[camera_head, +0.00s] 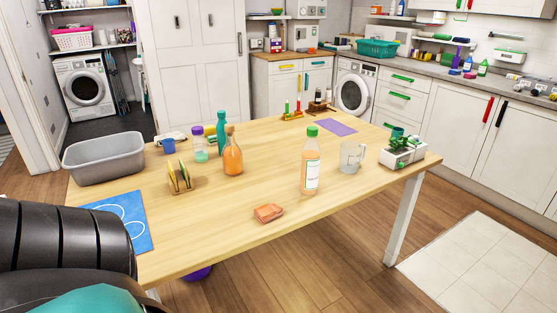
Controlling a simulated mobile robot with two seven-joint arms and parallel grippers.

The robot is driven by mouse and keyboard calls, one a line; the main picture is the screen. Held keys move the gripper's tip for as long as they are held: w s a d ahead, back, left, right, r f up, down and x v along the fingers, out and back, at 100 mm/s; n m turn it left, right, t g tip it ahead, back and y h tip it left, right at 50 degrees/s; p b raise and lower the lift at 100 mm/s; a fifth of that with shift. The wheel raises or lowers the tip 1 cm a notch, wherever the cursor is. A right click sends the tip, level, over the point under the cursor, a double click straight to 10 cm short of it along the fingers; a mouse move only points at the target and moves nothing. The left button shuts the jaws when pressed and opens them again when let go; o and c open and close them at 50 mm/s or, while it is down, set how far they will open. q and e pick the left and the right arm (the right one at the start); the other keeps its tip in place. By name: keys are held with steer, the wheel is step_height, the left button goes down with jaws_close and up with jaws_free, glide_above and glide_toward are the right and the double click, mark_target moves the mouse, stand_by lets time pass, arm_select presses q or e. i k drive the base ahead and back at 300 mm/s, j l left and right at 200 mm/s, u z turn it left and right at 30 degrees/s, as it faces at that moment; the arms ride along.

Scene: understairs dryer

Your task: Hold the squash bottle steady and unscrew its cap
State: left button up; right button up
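A clear bottle of orange liquid with a white label, which looks like the squash bottle (311,172), stands upright on the wooden table right of the middle. Its green cap (312,131) is on top. Nothing touches the bottle. A second, amber bottle with a brownish top (233,156) stands further left, so which one is the squash is judged by the label and cap. Neither of my grippers is in view. Dark and teal parts of my own body fill the lower left corner.
A glass jug (351,156) stands close right of the bottle, with a white planter (403,153) beyond it. A pinkish-orange block (268,213) lies to the front left. A grey tub (105,159), blue mat (125,222) and small rack (180,181) occupy the left side.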

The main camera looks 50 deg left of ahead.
mark_target(311, 151)
steer(key=u, duration=1.35)
steer(key=i+l+u, duration=0.1)
steer(key=u, duration=0.55)
steer(key=l+u, duration=0.5)
steer(key=l, duration=0.4)
steer(key=i+l+u, duration=0.15)
steer(key=l, duration=0.8)
steer(key=k, duration=0.05)
